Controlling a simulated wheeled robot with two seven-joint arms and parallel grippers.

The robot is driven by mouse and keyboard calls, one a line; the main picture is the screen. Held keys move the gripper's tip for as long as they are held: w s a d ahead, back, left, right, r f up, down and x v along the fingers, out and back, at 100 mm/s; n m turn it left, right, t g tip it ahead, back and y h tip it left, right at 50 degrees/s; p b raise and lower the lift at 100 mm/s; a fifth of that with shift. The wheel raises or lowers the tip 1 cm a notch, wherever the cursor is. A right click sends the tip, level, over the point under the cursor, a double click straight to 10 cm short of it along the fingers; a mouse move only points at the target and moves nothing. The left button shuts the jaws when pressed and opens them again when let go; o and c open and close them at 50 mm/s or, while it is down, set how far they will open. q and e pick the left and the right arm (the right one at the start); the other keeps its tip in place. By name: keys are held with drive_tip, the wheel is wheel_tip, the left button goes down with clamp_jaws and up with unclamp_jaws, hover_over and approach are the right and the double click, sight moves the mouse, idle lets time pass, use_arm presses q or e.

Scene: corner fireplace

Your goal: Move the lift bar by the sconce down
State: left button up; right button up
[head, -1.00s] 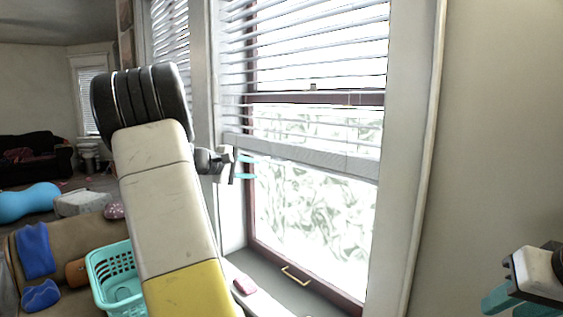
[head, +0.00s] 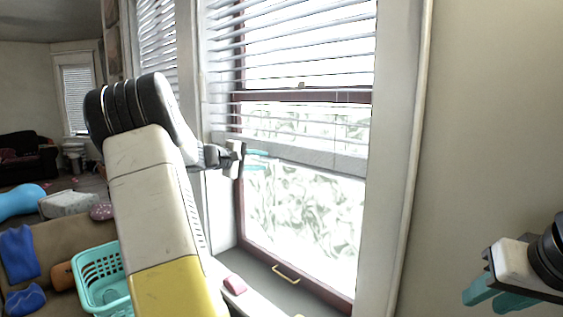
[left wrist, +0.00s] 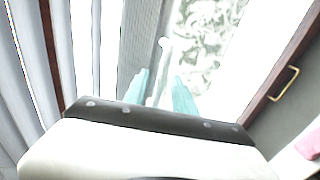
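The lift bar is the pale grey bottom rail (head: 320,158) of the white window blind, hanging partway down the window. It also shows as a grey strip in the left wrist view (left wrist: 138,42). My left gripper (head: 259,160) is at the left part of this bar, its teal fingers apart. In the left wrist view the open fingers (left wrist: 162,82) are at the bar's lower edge, and I cannot tell whether they touch it. My right gripper (head: 480,298) is open and empty at the lower right, away from the window. No sconce is in view.
The window sill (head: 262,285) has a pink object (head: 234,285) on it, and a brass handle (head: 286,274) is on the lower window frame. A turquoise basket (head: 101,272) stands at the lower left. Bare wall (head: 480,120) lies to the right.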

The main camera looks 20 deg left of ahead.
use_arm(q)
drive_tip(key=shift+c, duration=0.4)
clamp_jaws()
drive_tip(key=shift+f, duration=0.1)
idle(0.8)
